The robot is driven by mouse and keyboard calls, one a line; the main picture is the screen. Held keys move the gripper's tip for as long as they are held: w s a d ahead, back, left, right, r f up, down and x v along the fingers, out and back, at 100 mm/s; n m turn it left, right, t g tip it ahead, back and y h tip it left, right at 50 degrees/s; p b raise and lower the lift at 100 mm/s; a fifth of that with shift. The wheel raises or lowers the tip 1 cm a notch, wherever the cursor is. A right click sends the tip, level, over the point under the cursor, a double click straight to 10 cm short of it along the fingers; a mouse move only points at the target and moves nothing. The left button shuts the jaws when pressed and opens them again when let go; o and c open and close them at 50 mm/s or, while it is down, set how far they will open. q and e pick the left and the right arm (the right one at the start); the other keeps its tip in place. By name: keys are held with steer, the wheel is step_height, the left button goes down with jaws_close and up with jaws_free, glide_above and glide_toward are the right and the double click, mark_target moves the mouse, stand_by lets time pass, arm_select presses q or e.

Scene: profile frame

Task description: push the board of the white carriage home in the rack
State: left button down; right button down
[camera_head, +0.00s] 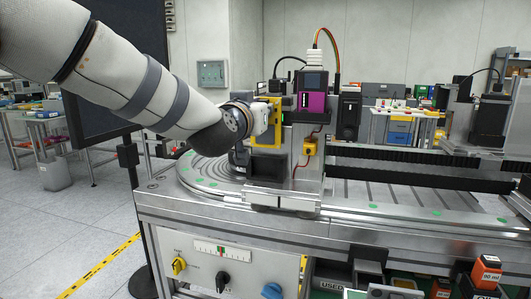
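My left arm reaches in from the upper left. Its wrist ends at a pale gripper body (259,118), close against a yellow-framed plate (277,124). The fingertips are hidden, so I cannot tell whether they touch the plate or are open. Right of the plate stands an upright metal unit with a magenta panel (316,104). A white connector (314,60) with coloured wires sits on top of it. I cannot tell for certain which part is the white carriage's board, or how deep it sits. My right gripper is not in view.
The units stand on a metal bench (385,205) with a curved track at its left end. A dark rail (410,158) runs to the right. A black panel (100,90) stands behind my arm. The left floor is mostly open.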

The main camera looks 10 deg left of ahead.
arm_select(q)
steer(key=shift+r, duration=2.25)
